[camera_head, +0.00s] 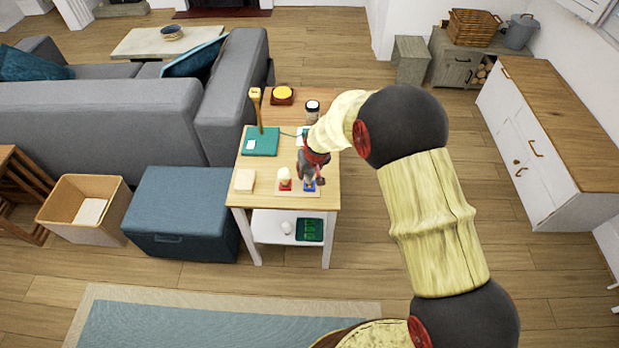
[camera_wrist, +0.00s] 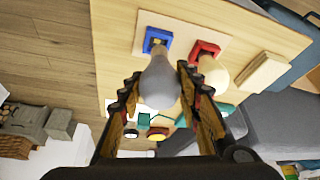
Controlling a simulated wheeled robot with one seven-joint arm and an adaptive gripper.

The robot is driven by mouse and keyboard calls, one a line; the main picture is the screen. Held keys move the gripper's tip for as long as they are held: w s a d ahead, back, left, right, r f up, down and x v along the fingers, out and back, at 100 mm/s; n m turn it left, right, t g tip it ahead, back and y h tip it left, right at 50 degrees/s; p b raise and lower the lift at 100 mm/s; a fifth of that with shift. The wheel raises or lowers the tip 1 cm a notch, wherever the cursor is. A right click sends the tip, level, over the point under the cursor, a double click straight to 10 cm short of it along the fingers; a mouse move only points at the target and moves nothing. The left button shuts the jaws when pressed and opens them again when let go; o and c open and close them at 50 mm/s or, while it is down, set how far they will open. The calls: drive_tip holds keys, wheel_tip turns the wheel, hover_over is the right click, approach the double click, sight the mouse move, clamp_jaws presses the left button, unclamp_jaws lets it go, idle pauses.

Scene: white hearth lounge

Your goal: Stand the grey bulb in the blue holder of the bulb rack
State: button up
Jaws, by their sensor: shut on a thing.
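The grey bulb (camera_wrist: 160,84) is between the fingers of my gripper (camera_wrist: 157,78), which is shut on it. In the wrist view its narrow end overlaps the blue holder (camera_wrist: 157,36); I cannot tell whether it is inside the holder or just above. In the head view my gripper (camera_head: 312,170) is over the blue holder (camera_head: 309,187) at the table's front right and mostly hides the grey bulb. The bulb rack (camera_wrist: 190,27) is a pale board with the blue holder and a red holder (camera_wrist: 206,48) side by side.
A cream bulb (camera_head: 284,173) stands in the red holder, close beside my gripper. A pale block (camera_head: 244,181) lies left of the rack. A teal book (camera_head: 261,140), a jar (camera_head: 312,107) and a yellow-topped item (camera_head: 282,94) are farther back on the wooden table (camera_head: 232,195).

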sight(309, 176)
drive_tip(key=shift+w+f, duration=0.3)
drive_tip(key=shift+f, duration=0.15)
drive_tip(key=shift+w+f+b, duration=0.2)
drive_tip(key=shift+f+b, duration=0.45)
drive_tip(key=shift+f, duration=0.95)
drive_tip(key=shift+f, duration=0.1)
drive_tip(key=o, duration=1.1)
drive_tip(key=shift+o, duration=0.2)
